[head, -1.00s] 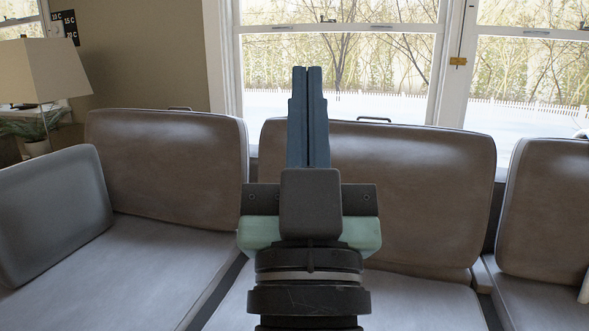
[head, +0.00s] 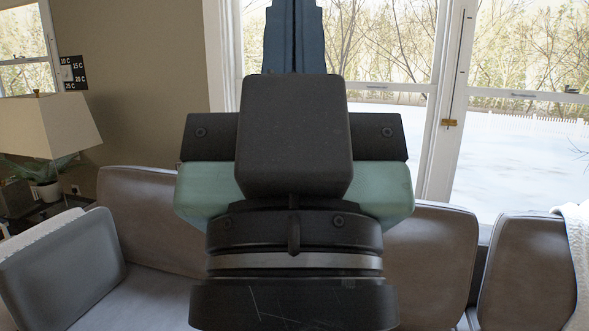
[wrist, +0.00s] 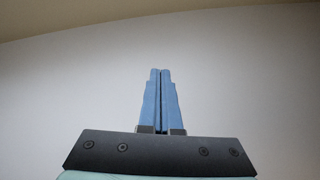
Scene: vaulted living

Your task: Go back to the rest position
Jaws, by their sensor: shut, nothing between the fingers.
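My gripper (head: 294,35) stands upright in the middle of the head view, close to the camera, with its blue fingers pressed together and their tips cut off by the top edge. It is shut and empty. In the wrist view my gripper (wrist: 160,75) also shows its two blue fingers side by side with only a thin dark line between them. Behind the fingers there is only a plain pale surface (wrist: 240,70), and they touch nothing.
A brown-grey sofa (head: 150,215) runs along the window (head: 400,60) behind my gripper. A grey cushion (head: 65,270) leans at the left. A lamp (head: 50,125) and a potted plant (head: 45,175) stand at the far left. A white throw (head: 578,250) hangs at the right edge.

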